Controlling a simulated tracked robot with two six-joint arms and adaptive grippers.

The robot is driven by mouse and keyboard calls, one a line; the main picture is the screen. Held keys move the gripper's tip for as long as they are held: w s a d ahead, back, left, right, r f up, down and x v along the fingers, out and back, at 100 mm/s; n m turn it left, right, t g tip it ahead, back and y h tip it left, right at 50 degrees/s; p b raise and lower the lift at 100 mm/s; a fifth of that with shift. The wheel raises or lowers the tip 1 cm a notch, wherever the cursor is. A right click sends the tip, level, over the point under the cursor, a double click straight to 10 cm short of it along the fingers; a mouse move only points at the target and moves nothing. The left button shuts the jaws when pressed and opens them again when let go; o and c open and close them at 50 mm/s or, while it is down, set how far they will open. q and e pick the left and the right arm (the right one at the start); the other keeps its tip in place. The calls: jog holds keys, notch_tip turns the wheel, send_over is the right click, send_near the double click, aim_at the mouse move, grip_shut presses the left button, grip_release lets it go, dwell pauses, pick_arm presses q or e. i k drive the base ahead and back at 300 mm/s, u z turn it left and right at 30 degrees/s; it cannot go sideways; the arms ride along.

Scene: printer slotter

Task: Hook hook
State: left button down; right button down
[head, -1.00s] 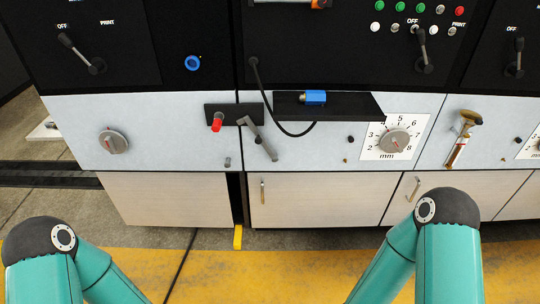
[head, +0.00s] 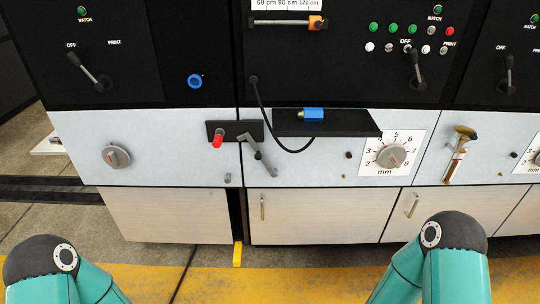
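It is unclear which part is the hook. A grey lever (head: 258,155) hangs at a slant from the black bracket (head: 250,130) on the light panel. To its left on that bracket is a red knob (head: 217,141). Farther right, a tool-like part with a tan rounded top and a thin shaft (head: 455,163) sits slightly tilted against the panel. Only teal links and dark joints of my two arms show at the bottom left and bottom right. Neither gripper is in view, and nothing held can be seen.
A black shelf (head: 345,124) juts from the panel with a blue block (head: 313,114) on it. A black cable (head: 268,120) loops below. Dials (head: 392,156), levers (head: 416,72) and coloured buttons line the machine. Cabinets (head: 325,216) stand below, with yellow floor (head: 290,283) in front.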

aim_at(259, 155)
jog(key=z, duration=0.15)
jog(key=i, duration=1.1)
jog(key=u, duration=0.55)
